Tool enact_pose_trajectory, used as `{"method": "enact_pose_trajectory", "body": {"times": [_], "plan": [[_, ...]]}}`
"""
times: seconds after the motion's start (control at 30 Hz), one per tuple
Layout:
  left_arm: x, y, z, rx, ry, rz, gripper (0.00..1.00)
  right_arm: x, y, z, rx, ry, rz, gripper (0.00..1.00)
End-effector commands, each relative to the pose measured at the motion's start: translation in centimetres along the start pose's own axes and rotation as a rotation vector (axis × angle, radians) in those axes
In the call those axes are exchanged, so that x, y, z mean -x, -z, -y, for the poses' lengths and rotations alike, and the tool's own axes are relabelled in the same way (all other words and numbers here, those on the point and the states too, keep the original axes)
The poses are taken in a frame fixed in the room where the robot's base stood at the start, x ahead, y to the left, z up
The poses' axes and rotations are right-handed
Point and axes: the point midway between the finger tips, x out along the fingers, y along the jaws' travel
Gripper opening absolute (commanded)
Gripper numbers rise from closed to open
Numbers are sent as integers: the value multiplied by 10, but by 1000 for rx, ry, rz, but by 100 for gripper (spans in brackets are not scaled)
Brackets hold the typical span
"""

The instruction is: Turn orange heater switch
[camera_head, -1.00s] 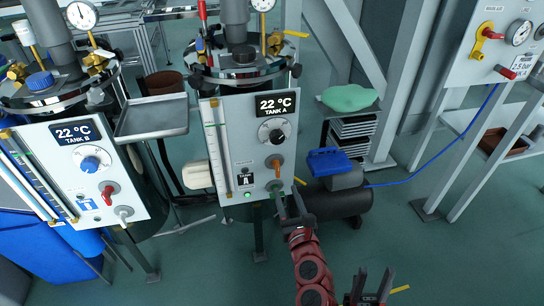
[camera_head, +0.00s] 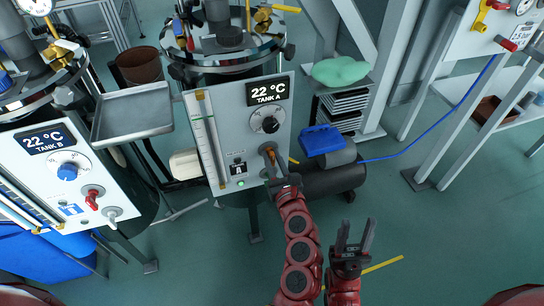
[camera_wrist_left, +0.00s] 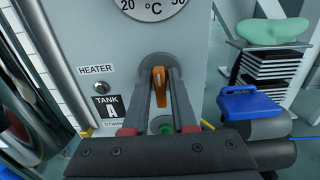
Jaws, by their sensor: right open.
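The orange heater switch (camera_head: 270,151) is on the front panel of Tank A (camera_head: 216,125), below the black dial. In the left wrist view the orange handle (camera_wrist_left: 161,88) points roughly down, beside the HEATER label (camera_wrist_left: 96,69). My left gripper (camera_head: 275,172) is at the panel and partly covers the switch. In the left wrist view its two fingers (camera_wrist_left: 163,98) stand on either side of the handle, with narrow gaps showing. A green knob (camera_wrist_left: 165,127) lies below, seen between the fingers. My right gripper (camera_head: 356,238) is open and empty, low and right of the left arm.
Tank B's panel (camera_head: 33,145) stands at the left with a metal tray (camera_head: 132,112) beside it. A compressor with a blue top (camera_head: 322,139) is close right of Tank A's panel. Open floor (camera_head: 440,240) lies to the right.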

Motion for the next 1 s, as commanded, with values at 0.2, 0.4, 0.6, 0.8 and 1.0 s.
{"method": "enact_pose_trajectory", "body": {"times": [0.2, 0.4, 0.6, 0.8, 1.0], "plan": [[0, 0, 0, 0, 0, 0, 0, 0, 0, 0, 0, 0, 0, 45], [0, 0, 0, -2, 0, 0, 0, 0, 0, 0, 0, 0, 0, 45], [0, 0, 0, -37, 0, 0, 0, -2, 0, 0, 0, 0, 0, 45], [0, -1, 1, -140, 1, -2, 0, -7, 1, 0, 0, 0, 0, 45], [-1, -2, 0, -307, -2, -2, 0, -16, 3, -1, 0, 0, 0, 45]]}}
